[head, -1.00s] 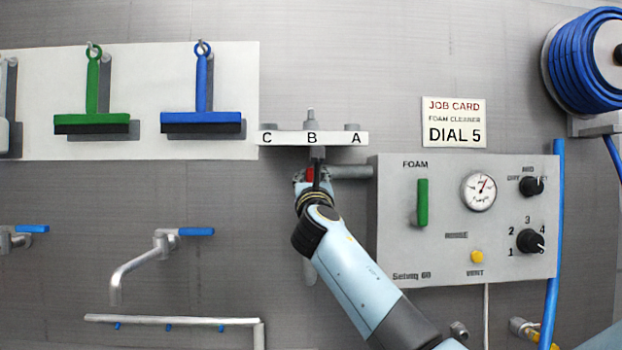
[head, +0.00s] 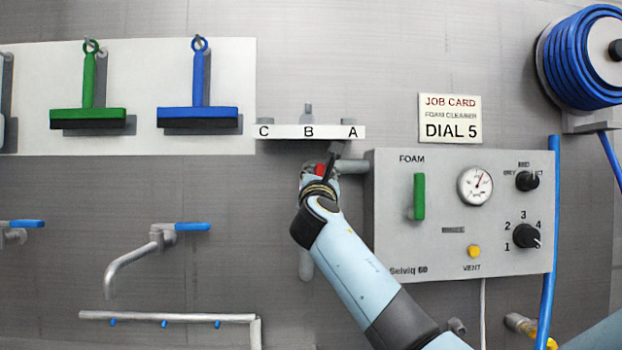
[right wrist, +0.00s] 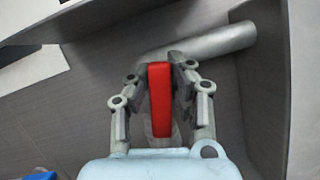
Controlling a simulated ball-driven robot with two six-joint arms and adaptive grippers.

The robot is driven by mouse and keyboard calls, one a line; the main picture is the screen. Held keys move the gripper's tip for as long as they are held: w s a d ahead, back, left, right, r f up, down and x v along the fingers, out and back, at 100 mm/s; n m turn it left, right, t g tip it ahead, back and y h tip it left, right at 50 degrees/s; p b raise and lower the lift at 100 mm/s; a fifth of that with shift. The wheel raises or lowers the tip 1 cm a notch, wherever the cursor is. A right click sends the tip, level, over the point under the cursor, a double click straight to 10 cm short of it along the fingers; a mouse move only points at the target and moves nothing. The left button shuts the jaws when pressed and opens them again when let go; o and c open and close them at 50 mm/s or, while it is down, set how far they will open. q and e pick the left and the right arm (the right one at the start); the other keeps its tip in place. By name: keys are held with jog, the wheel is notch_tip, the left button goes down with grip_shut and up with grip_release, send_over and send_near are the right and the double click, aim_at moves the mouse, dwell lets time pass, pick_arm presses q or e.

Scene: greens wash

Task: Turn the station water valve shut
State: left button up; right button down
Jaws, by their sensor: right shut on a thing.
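The station water valve's red handle (right wrist: 160,98) stands between my right gripper's fingers in the right wrist view. My right gripper (right wrist: 160,90) is shut on it, with a finger on each side. In the head view only a small red patch of the handle (head: 320,169) shows, because my right gripper (head: 321,172) and wrist cover most of it. The valve's grey pipe (head: 353,166) runs right to the control box. The pipe also shows behind the handle in the right wrist view (right wrist: 225,41). My left gripper is not in view.
The white shelf (head: 285,132) marked C, B, A is just above my right gripper. The grey control box (head: 400,250) with a green FOAM lever (head: 419,196) is close on the right. A blue-handled tap (head: 140,262) is at left. Open wall lies between tap and gripper.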

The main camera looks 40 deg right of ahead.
jog(key=s+d+f+m+g+b, duration=0.1)
jog(key=s+d+f+m+g, duration=0.1)
jog(key=f+m, duration=0.3)
jog(key=s+d+f+m+g+b, duration=0.1)
jog(key=d+f+m+g, duration=0.3)
jog(key=m, duration=0.9)
jog(key=shift+s+f+g+h+b, duration=0.4)
jog(key=shift+g+b, duration=0.1)
jog(key=shift+b, duration=0.25)
jog(key=shift+f, duration=0.1)
jog(key=c, duration=1.2)
grip_release()
jog(key=shift+d, duration=0.1)
jog(key=shift+o, duration=0.2)
jog(key=v, duration=1.2)
